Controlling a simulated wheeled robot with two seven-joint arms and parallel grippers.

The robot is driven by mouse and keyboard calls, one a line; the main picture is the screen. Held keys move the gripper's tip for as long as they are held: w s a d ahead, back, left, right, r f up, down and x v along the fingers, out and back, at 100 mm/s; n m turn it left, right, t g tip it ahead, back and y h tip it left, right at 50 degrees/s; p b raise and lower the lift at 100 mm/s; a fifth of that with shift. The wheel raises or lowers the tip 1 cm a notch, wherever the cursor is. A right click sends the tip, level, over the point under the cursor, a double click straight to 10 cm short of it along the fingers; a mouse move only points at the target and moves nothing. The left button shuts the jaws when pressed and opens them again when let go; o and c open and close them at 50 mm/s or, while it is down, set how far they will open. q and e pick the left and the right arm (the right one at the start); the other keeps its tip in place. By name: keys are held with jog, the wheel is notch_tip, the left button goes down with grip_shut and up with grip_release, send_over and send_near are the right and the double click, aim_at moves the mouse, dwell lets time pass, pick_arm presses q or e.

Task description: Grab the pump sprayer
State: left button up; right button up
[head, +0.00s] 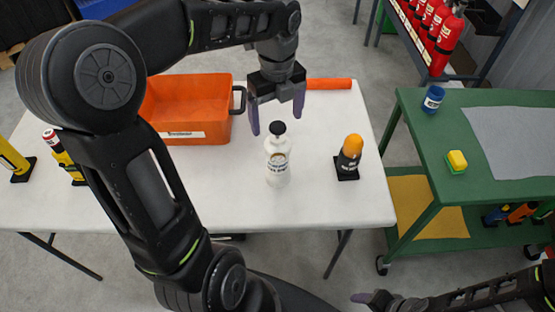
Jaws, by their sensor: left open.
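A white bottle with a black top (278,165), which looks like the pump sprayer, stands upright on the white table (330,210). Its dark label print is too small to read. My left gripper (277,110), with purple fingers, is open and empty over the table. Its fingertips are around the level of the bottle's black top in the picture, one to each side; I cannot tell the height gap. My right gripper (372,299) shows only partly at the bottom edge, with one purple fingertip in view.
An orange bin (190,138) stands left of the bottle, and an orange-topped black device (349,155) stands right of it. An orange roll (329,84) lies behind.

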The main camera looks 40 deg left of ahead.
aim_at(278, 137)
pick_arm(q)
jog(key=shift+f, duration=1.35)
jog(key=shift+f+p, duration=0.5)
jog(key=shift+f, duration=2.15)
jog(key=shift+w+r, duration=0.1)
jog(key=shift+r, duration=0.05)
grip_shut()
